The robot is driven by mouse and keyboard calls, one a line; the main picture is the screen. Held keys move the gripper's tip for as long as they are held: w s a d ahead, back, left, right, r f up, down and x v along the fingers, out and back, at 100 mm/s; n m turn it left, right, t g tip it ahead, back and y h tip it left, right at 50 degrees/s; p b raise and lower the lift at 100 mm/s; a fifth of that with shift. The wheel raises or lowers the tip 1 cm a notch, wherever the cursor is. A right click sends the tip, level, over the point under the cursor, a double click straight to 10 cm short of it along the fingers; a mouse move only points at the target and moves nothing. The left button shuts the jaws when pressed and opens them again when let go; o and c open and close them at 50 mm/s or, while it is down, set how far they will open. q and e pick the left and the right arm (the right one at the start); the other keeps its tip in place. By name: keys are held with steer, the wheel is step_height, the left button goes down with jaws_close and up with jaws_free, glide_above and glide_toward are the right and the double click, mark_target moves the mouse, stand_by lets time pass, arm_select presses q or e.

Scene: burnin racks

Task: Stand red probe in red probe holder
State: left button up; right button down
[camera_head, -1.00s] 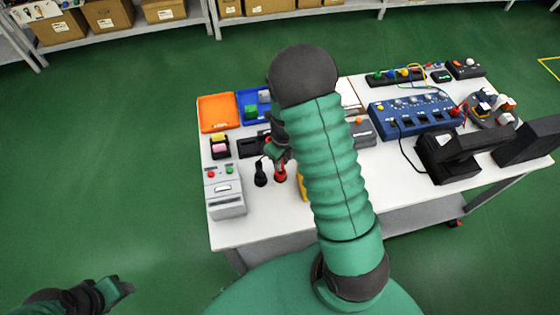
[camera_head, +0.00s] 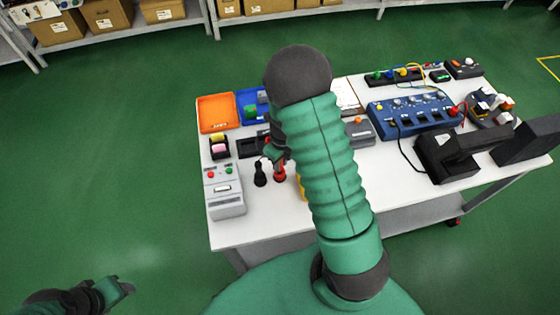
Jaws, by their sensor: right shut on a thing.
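My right gripper (camera_head: 278,154) is over the front left part of the white table, partly hidden behind my own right arm. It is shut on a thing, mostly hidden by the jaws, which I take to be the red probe. A small red upright piece (camera_head: 280,172) shows right below the jaws on the table. I cannot tell where the probe ends and its holder begins, or whether the probe is seated. A black upright piece (camera_head: 260,174) stands just left of it. My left gripper (camera_head: 122,287) hangs over the green floor at lower left, away from the table; its jaws are unclear.
A grey box with buttons (camera_head: 225,192) stands at the table's left front. Orange (camera_head: 216,112) and blue (camera_head: 243,100) trays lie behind. A blue instrument panel (camera_head: 412,112) and black device (camera_head: 447,160) fill the right. Bare white table (camera_head: 265,225) lies in front of the upright pieces.

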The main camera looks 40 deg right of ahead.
steer(key=shift+f+b, duration=0.7)
steer(key=shift+f, duration=0.75)
steer(key=c, duration=1.2)
jaws_free()
steer(key=shift+o, duration=0.2)
steer(key=r, duration=0.5)
steer(key=r+p, duration=0.1)
steer(key=r, duration=1.1)
steer(key=shift+s+p, duration=0.3)
steer(key=shift+s, duration=0.1)
steer(key=shift+f, duration=0.1)
steer(key=shift+d, duration=0.1)
